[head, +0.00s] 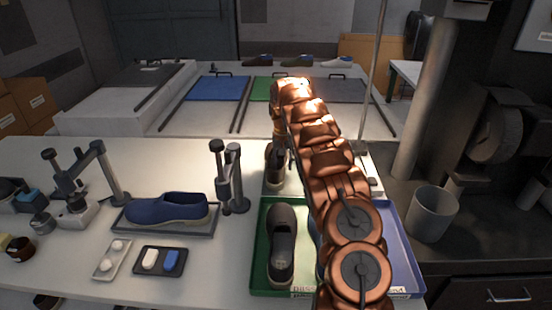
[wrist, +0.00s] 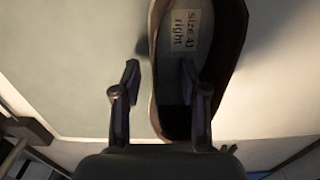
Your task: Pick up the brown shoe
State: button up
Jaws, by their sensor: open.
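A shoe with a brownish rim (wrist: 232,62) lies below my gripper in the wrist view. Its pale insole label reads "Size 41 right". My gripper (wrist: 160,75) is open around the shoe's left edge: the left finger is outside it, the right finger over the opening. I cannot tell whether either finger touches it. In the head view, a dark brownish shoe (head: 273,168) shows on the white table behind the green tray, partly hidden by my arm. My gripper's fingers are hidden there.
A grey-brown shoe (head: 281,246) lies in the green tray (head: 258,275). A blue tray (head: 403,262) is right of my arm. A blue shoe (head: 168,208) rests on a stand at left, near a dark upright fixture (head: 232,180). A grey cup (head: 432,213) stands at right.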

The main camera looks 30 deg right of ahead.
jog(key=shift+f, duration=0.15)
grip_shut()
dwell(0.6)
